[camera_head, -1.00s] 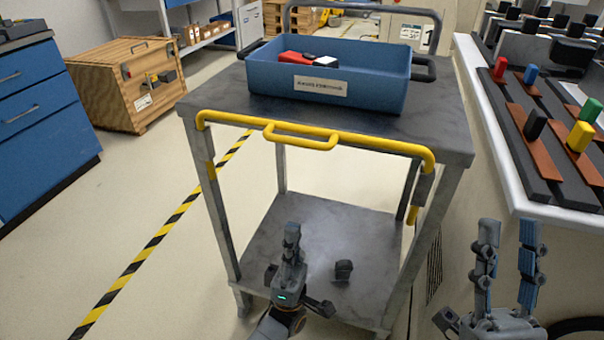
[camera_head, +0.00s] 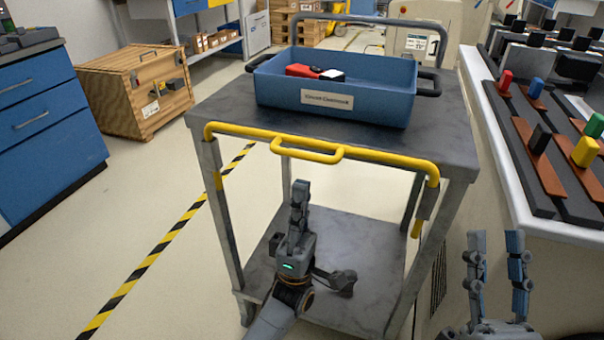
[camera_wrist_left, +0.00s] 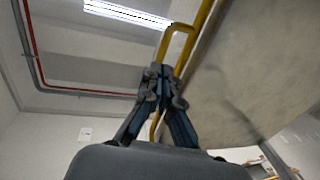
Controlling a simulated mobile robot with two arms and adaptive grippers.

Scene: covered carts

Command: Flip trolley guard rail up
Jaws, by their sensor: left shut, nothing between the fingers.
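The trolley (camera_head: 455,146) is a grey two-shelf cart. Its yellow guard rail (camera_head: 375,156) hangs along the front edge of the top shelf, with a handle loop (camera_head: 307,155) at its middle. My left gripper (camera_head: 300,186) is shut and empty, pointing up in front of the trolley, below the handle loop in the head view. In the left wrist view the shut fingertips (camera_wrist_left: 165,72) show close to the yellow rail (camera_wrist_left: 187,45); I cannot tell whether they touch it. My right gripper (camera_head: 496,238) is open and empty at the lower right, beside the trolley.
A blue bin (camera_head: 290,96) with a red item (camera_head: 312,71) stands on the trolley's top. A white-edged bench (camera_head: 515,175) with coloured blocks is close on the right. A wooden crate (camera_head: 115,98) and blue drawers (camera_head: 45,130) stand left. Floor between them is clear.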

